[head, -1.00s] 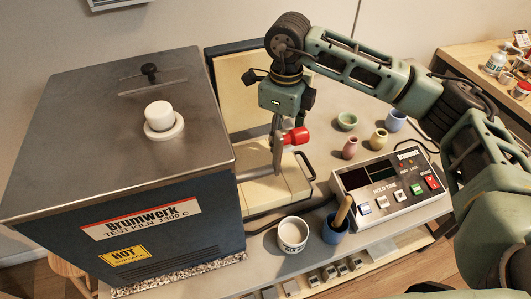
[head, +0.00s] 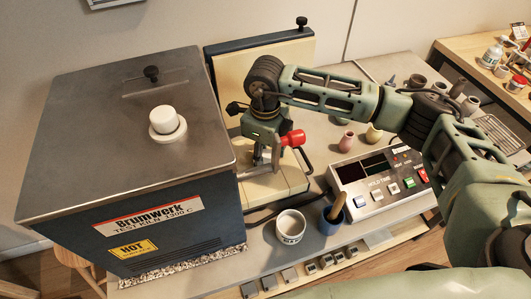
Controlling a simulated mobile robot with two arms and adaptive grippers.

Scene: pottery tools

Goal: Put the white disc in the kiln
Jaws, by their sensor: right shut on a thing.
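The kiln (head: 125,130) is the dark box at the left, with "TEST KILN 1300 C" on its front. A cream panel with a dark edge (head: 285,62) stands open beside it, and a cream slab (head: 283,186) lies at its right side. My right gripper (head: 262,158) is over this slab, close to the kiln's right side. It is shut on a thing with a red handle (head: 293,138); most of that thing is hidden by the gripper. I cannot make out a separate white disc. My left gripper is not in view.
A white plug in a ring (head: 165,122) sits on the kiln top. A white tub (head: 290,227), a blue cup with a wooden handle (head: 333,219) and a control box (head: 380,180) stand in front and to the right. Small pots (head: 346,141) stand behind the box.

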